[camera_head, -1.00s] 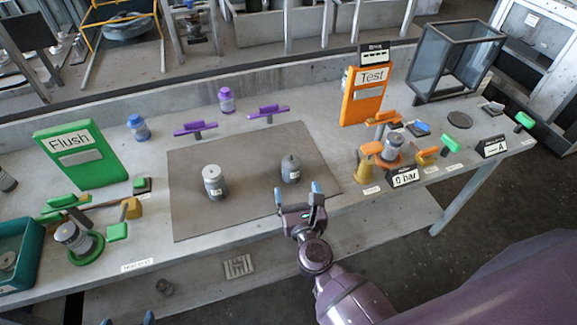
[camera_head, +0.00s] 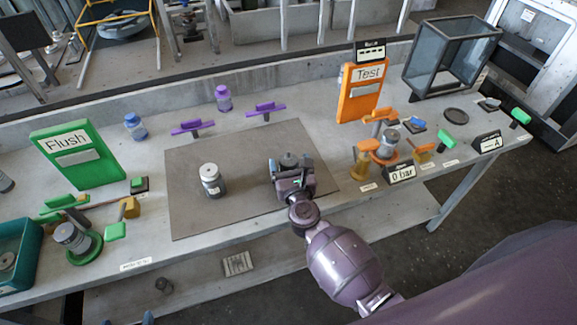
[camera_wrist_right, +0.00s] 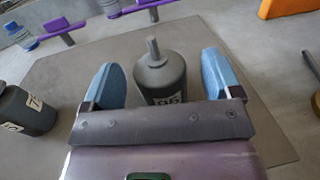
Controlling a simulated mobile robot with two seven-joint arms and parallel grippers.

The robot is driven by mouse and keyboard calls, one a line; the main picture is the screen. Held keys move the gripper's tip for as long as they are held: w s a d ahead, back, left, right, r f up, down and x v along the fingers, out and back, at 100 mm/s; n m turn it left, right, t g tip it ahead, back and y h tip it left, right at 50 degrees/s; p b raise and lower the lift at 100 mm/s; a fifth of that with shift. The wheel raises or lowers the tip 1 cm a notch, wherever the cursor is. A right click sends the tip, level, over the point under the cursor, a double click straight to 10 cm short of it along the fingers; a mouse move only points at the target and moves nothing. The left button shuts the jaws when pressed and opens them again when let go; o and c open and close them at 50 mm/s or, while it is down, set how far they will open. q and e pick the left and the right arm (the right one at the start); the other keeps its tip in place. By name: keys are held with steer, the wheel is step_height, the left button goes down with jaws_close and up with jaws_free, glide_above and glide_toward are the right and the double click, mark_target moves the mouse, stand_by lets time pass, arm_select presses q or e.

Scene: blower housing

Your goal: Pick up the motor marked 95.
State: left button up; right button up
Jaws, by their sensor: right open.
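The dark grey motor (camera_wrist_right: 160,70) stands upright on the mat between my right gripper's two blue fingers, with a shaft on top. Its white label is partly covered by the gripper; it looks like 95. In the head view its top (camera_head: 289,160) shows just beyond the gripper. My right gripper (camera_head: 291,168) is open around it, and in the wrist view (camera_wrist_right: 162,82) gaps show on both sides. A second, lighter-topped motor (camera_head: 211,180) stands to the left on the mat; it also shows at the left of the wrist view (camera_wrist_right: 28,110). Only my left gripper's fingertips (camera_head: 135,320) show at the bottom edge.
The brown mat (camera_head: 235,215) is otherwise clear. A green Flush panel (camera_head: 75,155) with a fixture stands left, and an orange Test panel (camera_head: 362,90) with a fixture stands right. Purple clamps (camera_head: 265,109) sit behind the mat. A teal bin (camera_head: 20,255) is far left.

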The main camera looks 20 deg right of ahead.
steer(key=shift+w, duration=0.8)
